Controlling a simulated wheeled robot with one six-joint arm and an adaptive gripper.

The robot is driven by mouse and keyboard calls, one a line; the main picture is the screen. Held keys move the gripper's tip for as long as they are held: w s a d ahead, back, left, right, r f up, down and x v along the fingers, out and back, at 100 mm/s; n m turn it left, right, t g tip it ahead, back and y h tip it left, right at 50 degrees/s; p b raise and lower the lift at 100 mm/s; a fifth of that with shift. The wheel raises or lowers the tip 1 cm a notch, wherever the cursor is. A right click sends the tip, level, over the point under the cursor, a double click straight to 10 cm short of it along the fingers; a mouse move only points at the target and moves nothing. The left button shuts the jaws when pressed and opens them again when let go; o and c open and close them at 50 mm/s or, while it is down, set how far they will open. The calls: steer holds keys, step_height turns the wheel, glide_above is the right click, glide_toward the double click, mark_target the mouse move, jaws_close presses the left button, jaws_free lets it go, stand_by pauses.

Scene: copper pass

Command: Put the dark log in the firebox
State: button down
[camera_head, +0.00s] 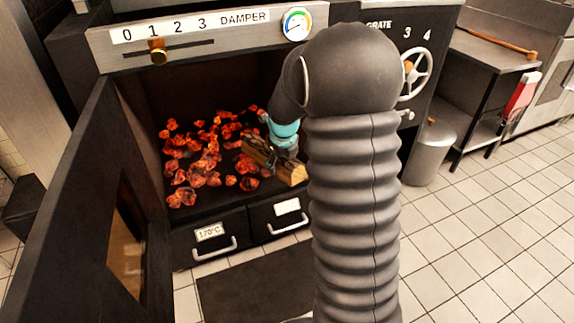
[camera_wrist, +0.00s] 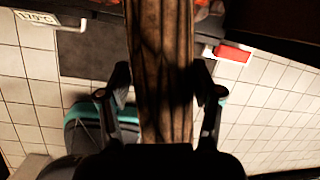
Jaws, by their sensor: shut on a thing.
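The dark log (camera_head: 290,173) has brown bark and a pale cut end. It is in my gripper at the mouth of the firebox (camera_head: 235,85), near its front right edge. The wrist view shows the log (camera_wrist: 162,45) running lengthwise between the two fingers of my gripper (camera_wrist: 163,85), which is shut on it. The firebox is open and dark inside, with glowing embers (camera_head: 205,150) spread over its floor. My arm hides the right part of the opening. I cannot tell whether the log touches the firebox floor.
The firebox door (camera_head: 85,215) stands open at the left. Two drawers (camera_head: 212,240) with handles sit below the opening. The damper slider (camera_head: 157,52) and a gauge (camera_head: 297,24) are above. A grate wheel (camera_head: 416,75) and a grey bin (camera_head: 430,150) are at the right. Tiled floor is clear.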

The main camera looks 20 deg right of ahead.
steer(key=shift+w+a+f+p, duration=0.4)
steer(key=shift+w+a+f, duration=0.25)
steer(key=shift+w, duration=2.25)
steer(key=shift+w+a+f+p, duration=0.4)
steer(key=shift+w+a, duration=0.4)
steer(key=shift+w, duration=2.1)
steer(key=shift+w+a+f+p, duration=0.4)
steer(key=shift+w+a+f, duration=0.25)
steer(key=shift+w, duration=2.25)
steer(key=shift+a+r, duration=0.1)
steer(key=shift+c, duration=0.6)
jaws_free()
